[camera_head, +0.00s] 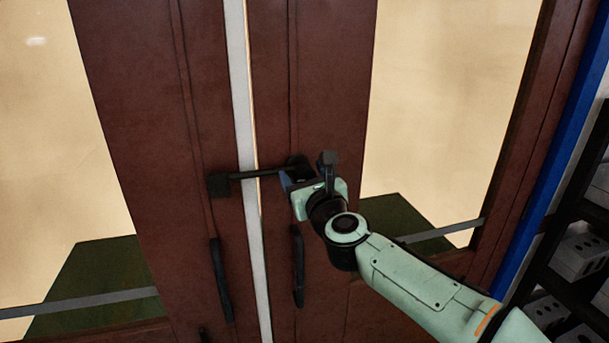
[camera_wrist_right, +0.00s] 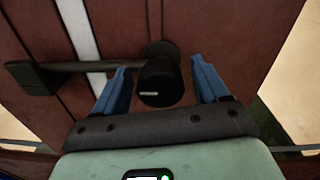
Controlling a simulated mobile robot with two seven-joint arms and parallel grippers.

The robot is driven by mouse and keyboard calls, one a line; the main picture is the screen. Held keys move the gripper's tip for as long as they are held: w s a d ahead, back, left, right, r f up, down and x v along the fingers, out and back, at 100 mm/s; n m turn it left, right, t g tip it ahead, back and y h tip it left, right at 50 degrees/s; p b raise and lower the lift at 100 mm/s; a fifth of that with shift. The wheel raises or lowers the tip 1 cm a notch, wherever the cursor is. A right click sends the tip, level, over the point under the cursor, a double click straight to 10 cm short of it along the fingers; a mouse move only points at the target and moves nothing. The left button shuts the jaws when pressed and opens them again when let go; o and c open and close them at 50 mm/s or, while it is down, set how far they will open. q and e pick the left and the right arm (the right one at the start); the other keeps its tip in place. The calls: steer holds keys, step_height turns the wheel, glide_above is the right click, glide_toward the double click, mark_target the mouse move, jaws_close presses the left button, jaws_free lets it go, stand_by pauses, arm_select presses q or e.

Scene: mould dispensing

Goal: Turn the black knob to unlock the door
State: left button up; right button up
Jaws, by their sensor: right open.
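A black knob (camera_wrist_right: 160,82) with a small light mark shows in the right wrist view, at the right end of a dark bar (camera_wrist_right: 88,66). The bar crosses the light strip between the two brown door leaves to a black block, which the head view also shows (camera_head: 219,184). The brown door (camera_head: 275,90) is closed in the head view. My right gripper (camera_wrist_right: 161,84) is open, with one blue finger on each side of the knob and gaps visible. In the head view the gripper (camera_head: 290,180) hides most of the knob. My left gripper is not in view.
Two black vertical handles, the left one (camera_head: 221,280) and the right one (camera_head: 298,266), sit below the bar. A dark shelf with white boxes (camera_head: 585,250) stands at the right, beyond a blue post (camera_head: 560,160).

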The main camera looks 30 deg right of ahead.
jaws_close()
steer(key=shift+f+m+b, duration=0.1)
steer(key=shift+m+b, duration=0.65)
steer(key=shift+m, duration=0.15)
steer(key=m+b, duration=0.1)
steer(key=m, duration=0.1)
steer(key=shift+m+b, duration=0.3)
steer(key=shift+b, duration=0.05)
steer(key=m+b, duration=0.4)
steer(key=m, duration=0.2)
steer(key=m+b, duration=0.2)
steer(key=m, duration=0.1)
arm_select(q)
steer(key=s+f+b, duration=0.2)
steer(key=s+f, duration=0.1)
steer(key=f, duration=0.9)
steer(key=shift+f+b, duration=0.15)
steer(key=shift+b, duration=0.25)
arm_select(e)
steer(key=m, duration=0.4)
steer(key=shift+m, duration=0.3)
steer(key=shift+m+h, duration=0.3)
steer(key=shift+d, duration=0.1)
jaws_free()
